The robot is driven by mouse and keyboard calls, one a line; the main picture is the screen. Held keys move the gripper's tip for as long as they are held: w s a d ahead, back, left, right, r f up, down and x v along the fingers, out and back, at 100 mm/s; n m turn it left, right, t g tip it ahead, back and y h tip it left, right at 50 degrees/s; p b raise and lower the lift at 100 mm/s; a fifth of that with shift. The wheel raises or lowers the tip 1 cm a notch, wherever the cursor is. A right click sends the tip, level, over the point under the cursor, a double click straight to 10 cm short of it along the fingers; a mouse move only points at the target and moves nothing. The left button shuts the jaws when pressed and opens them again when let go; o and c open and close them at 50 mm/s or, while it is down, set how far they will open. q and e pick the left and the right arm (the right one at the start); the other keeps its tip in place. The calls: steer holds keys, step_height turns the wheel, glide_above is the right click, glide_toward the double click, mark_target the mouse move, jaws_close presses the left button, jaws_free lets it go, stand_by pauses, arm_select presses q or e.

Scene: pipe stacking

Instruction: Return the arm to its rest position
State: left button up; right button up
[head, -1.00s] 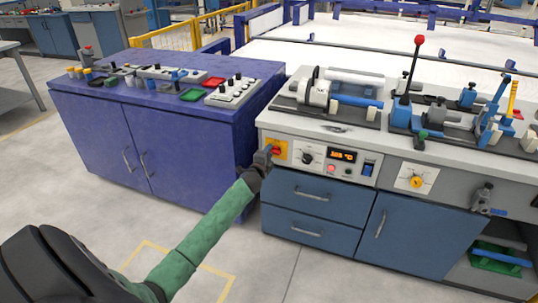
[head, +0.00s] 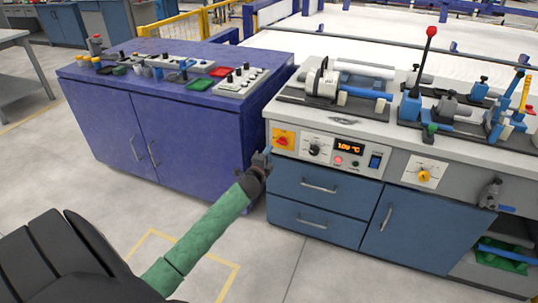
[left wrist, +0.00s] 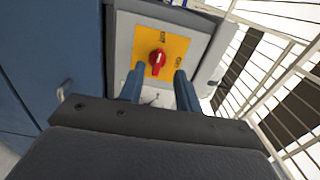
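My left arm (head: 205,230), in a green sleeve, reaches in from the lower left of the head view. Its gripper (head: 265,158) is just in front of the grey bench's control panel, below and left of the red rotary switch on a yellow plate (head: 284,138). In the left wrist view the two blue-grey fingers (left wrist: 160,84) stand apart with nothing between them. The red switch knob (left wrist: 158,58) shows beyond the fingertips, apart from them. My right gripper is in neither view.
The grey bench (head: 335,125) has blue drawers (head: 318,187) close beside my gripper. A purple cabinet (head: 190,140) with trays and small parts stands to the left. A red-tipped lever (head: 431,32) rises from the bench top. The floor (head: 110,205) in front is clear.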

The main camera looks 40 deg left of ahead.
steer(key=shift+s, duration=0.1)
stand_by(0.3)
